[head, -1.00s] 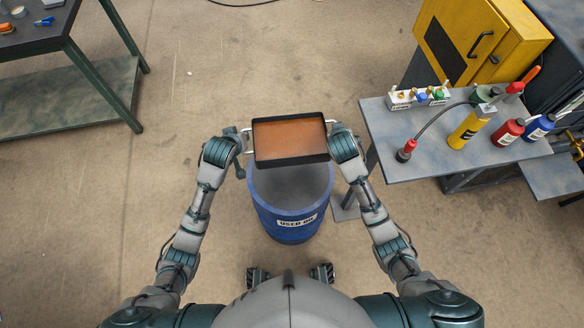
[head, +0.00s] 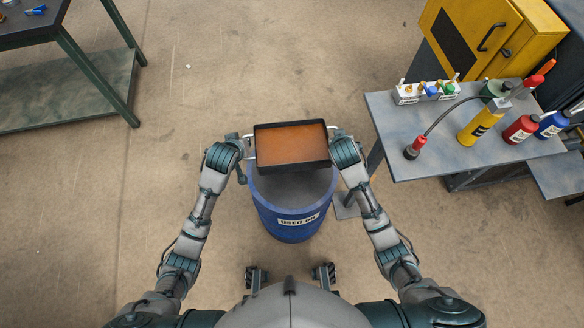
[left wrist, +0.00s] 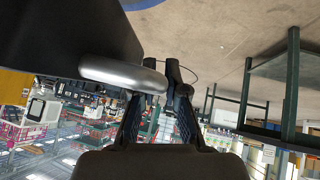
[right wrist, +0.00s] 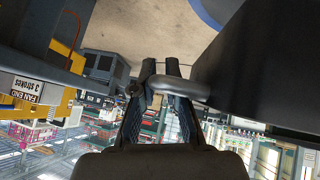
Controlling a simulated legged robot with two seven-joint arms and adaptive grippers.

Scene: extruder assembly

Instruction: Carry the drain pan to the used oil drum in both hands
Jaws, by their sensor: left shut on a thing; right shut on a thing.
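The drain pan (head: 292,147) is a black rectangular tray with orange-brown oil in it. It is held roughly level above the far part of the blue used oil drum (head: 290,225), whose open top shows partly below the pan. My left gripper (head: 246,150) is at the pan's left handle, and my right gripper (head: 336,146) is at its right handle. In the left wrist view, my left gripper (left wrist: 172,80) is shut on a silver loop handle (left wrist: 115,74). In the right wrist view, my right gripper (right wrist: 155,80) is shut on the other handle (right wrist: 185,88).
A grey side table (head: 400,150) at the right carries a yellow bottle (head: 480,125), red and blue bottles, and a hose. A yellow cabinet (head: 495,35) stands behind it. A green-legged bench (head: 100,80) is at the upper left. The floor between is clear.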

